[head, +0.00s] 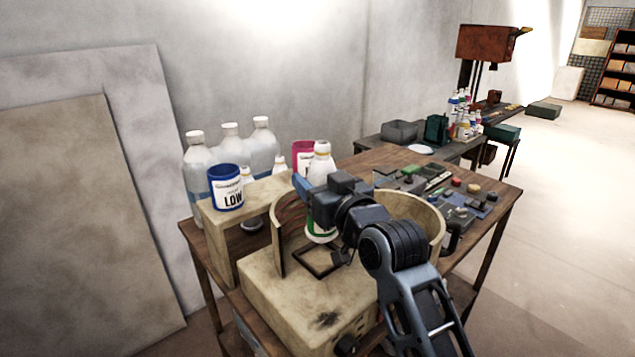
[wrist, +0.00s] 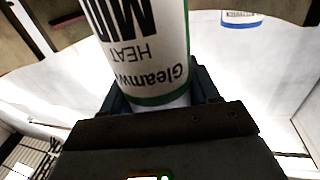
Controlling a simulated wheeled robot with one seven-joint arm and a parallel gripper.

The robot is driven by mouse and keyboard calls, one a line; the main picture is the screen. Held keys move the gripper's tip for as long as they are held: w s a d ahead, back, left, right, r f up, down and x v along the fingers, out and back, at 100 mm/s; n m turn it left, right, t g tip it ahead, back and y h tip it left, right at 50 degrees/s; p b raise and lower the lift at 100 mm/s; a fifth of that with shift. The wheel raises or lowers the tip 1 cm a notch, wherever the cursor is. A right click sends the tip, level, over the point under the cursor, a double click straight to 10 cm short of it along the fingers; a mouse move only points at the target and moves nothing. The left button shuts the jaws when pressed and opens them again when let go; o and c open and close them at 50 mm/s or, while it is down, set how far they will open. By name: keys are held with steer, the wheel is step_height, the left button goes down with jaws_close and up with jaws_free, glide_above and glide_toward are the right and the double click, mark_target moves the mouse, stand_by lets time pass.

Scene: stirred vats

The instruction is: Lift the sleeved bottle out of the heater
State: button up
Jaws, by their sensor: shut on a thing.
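A white bottle (head: 321,162) with a green-banded sleeve stands inside the curved wall of the beige heater (head: 300,292) in the head view. In the wrist view the sleeved bottle (wrist: 145,50) fills the upper middle, its label showing "HEAT" and part of a larger word upside down. My gripper (head: 315,200) is shut on the bottle from the side; in the wrist view its jaws (wrist: 160,105) lie on either side of the sleeve. The bottle looks upright. My arm hides part of the heater's inside, and I cannot tell whether the bottle's base touches the heater floor.
A blue-rimmed cup marked LOW (head: 228,188) stands on a wooden shelf left of the heater, with a pink cup (head: 302,155) behind. Several large clear bottles (head: 230,150) stand at the back left. A cluttered board (head: 445,190) lies to the right. Open floor lies farther right.

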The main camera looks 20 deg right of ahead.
mark_target(317, 149)
steer(key=shift+r+p, duration=2)
steer(key=shift+r, duration=2.4)
steer(key=s, duration=1.3)
